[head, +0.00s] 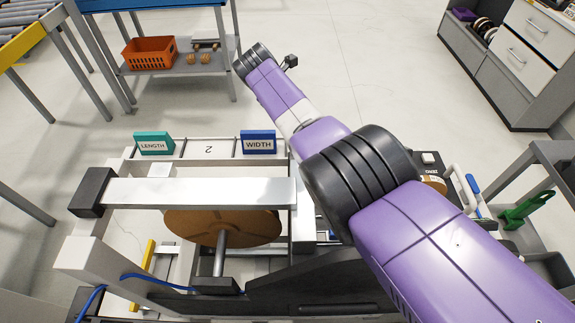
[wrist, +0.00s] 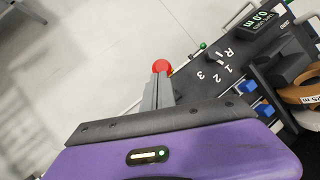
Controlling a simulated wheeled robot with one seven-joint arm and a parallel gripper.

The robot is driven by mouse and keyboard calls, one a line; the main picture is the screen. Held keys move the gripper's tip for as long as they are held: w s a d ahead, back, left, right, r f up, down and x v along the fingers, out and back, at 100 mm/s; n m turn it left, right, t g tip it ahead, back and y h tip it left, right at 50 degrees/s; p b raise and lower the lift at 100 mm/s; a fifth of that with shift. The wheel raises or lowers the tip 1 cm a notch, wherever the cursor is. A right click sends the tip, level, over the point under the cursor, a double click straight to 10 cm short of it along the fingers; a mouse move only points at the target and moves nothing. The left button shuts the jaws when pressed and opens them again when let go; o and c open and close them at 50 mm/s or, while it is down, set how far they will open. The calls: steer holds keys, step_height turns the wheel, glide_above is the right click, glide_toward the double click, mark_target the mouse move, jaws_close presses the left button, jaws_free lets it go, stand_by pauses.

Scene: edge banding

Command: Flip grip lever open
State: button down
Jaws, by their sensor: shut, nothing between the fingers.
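In the wrist view, my gripper (wrist: 159,78) is shut, its narrow grey fingers close together. A red ball knob (wrist: 162,66) shows right at the fingertips; it may be the end of the grip lever. Its shaft is hidden, and I cannot tell whether the fingers touch it. In the head view, my purple arm crosses the right half of the picture, and neither the fingers nor the red knob can be made out.
A dark panel (wrist: 222,68) marked R, 1, 2, 3 has a green knob (wrist: 203,45) and a display (wrist: 262,20). Blue clips (wrist: 248,86) and a brown roll (wrist: 300,94) lie beside it. A large brown reel (head: 222,226) sits under a metal bar (head: 200,192).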

steer(key=shift+w+f+b, duration=0.2)
steer(key=shift+w+b, duration=0.2)
steer(key=shift+b, duration=0.25)
steer(key=shift+w+r, duration=0.1)
steer(key=shift+r, duration=0.05)
steer(key=shift+r, duration=0.1)
steer(key=p+v, duration=0.2)
steer(key=v, duration=0.5)
steer(key=shift+s+a+r, duration=0.15)
steer(key=shift+s+a, duration=0.1)
stand_by(0.4)
